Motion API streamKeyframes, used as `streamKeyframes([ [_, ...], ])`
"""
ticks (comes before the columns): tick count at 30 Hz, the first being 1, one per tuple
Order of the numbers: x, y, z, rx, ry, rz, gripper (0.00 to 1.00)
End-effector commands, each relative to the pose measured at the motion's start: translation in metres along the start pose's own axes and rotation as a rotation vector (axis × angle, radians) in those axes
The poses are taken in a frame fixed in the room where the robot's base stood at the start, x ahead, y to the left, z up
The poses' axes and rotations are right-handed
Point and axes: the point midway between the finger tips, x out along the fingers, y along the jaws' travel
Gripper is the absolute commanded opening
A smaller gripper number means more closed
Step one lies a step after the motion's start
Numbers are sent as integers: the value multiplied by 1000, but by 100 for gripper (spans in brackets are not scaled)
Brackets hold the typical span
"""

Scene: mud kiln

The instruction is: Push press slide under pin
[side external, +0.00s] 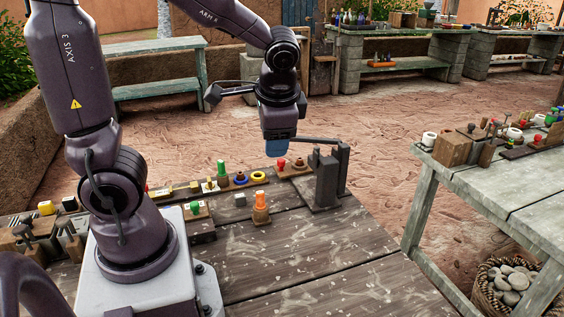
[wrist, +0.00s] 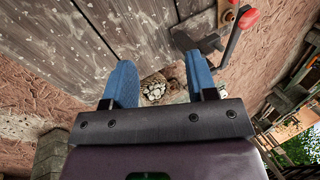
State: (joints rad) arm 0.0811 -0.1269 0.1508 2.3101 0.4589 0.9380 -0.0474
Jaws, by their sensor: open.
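A dark grey press (side external: 327,183) stands upright on the wooden table, with a long thin lever (side external: 312,140) reaching left from its top. I cannot pick out its slide or pin for sure. My gripper (side external: 281,148) hangs above the table, left of the press, its blue fingers pointing down near the lever's left end. In the wrist view my gripper (wrist: 161,82) shows two blue fingers apart with nothing held between them. There a rod with a red knob (wrist: 249,18) and a dark bracket-like part, perhaps of the press (wrist: 203,45), lie beyond the right finger.
The table's front (side external: 330,260) is bare. Another bench (side external: 510,200) stands right, above a basket of stones (side external: 509,283).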

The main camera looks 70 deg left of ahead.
Motion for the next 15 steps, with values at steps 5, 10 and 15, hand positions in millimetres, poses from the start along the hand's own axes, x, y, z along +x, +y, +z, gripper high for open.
streamKeyframes([
  [5, 56, -24, -17, 166, -221, -171, 52],
  [10, 107, -46, -30, 357, -406, -346, 52],
  [15, 157, -66, -40, 583, -576, -529, 52],
])
